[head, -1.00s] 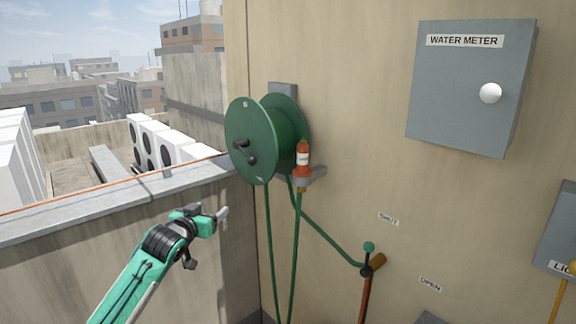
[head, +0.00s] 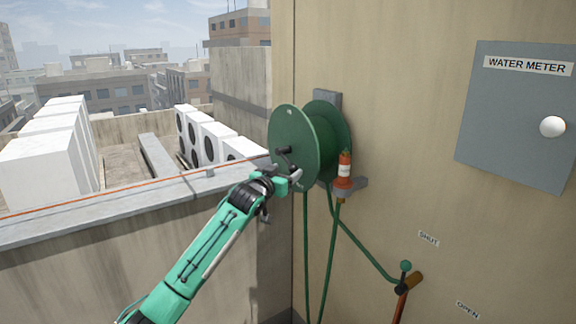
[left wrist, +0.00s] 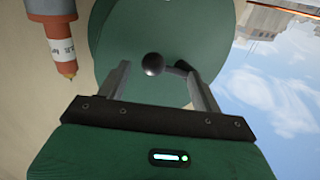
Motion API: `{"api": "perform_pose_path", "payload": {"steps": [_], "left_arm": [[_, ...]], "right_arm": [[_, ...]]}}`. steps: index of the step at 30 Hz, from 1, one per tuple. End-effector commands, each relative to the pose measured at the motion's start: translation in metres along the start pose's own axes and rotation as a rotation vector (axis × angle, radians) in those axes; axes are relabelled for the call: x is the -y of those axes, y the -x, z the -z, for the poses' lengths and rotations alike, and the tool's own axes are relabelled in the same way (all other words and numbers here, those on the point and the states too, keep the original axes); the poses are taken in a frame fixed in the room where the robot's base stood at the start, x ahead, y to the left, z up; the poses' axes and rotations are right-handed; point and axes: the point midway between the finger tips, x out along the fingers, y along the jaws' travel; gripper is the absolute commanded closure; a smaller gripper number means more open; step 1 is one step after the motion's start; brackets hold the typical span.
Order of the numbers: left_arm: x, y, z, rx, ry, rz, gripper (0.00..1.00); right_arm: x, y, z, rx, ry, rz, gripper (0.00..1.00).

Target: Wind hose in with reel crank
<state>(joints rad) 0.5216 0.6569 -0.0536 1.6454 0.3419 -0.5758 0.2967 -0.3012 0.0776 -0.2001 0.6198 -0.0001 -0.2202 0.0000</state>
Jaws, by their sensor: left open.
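The green hose reel (head: 293,130) is mounted on the tan wall in the head view. Its dark crank (head: 284,150) is on the near disc, with its lower end partly hidden by my left gripper (head: 288,182). In the left wrist view, the round black crank knob (left wrist: 153,64) shows in the gap between the two spread fingertips. My left gripper is open, and I cannot tell how deep the knob lies between its fingers. The green hose (head: 306,250) hangs below the reel. My right gripper is not in view.
An orange bottle-like nozzle (head: 344,168) stands in a bracket beside the reel, close to my left gripper. The grey water meter box (head: 510,110) is at right. A parapet (head: 120,205) runs at left.

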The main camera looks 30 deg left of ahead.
Motion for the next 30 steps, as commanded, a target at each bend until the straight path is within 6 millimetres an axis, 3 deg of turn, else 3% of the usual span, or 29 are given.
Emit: {"api": "perform_pose_path", "payload": {"steps": [6,18,27,28,30], "left_arm": [[0.000,-0.020,0.000,0.002,0.001,0.000,0.34],[0.000,-0.024,-0.001,0.001,0.000,0.000,0.36],[0.000,-0.024,0.000,-0.001,-0.001,0.000,0.95],[0.001,-0.024,0.000,-0.001,-0.001,0.001,1.00],[0.001,-0.024,0.002,-0.003,-0.002,0.001,1.00]], "right_arm": [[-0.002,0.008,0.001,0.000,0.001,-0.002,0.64],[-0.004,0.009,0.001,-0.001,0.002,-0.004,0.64],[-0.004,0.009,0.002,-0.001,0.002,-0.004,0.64],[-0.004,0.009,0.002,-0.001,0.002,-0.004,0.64],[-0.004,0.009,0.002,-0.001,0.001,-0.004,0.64]]}}
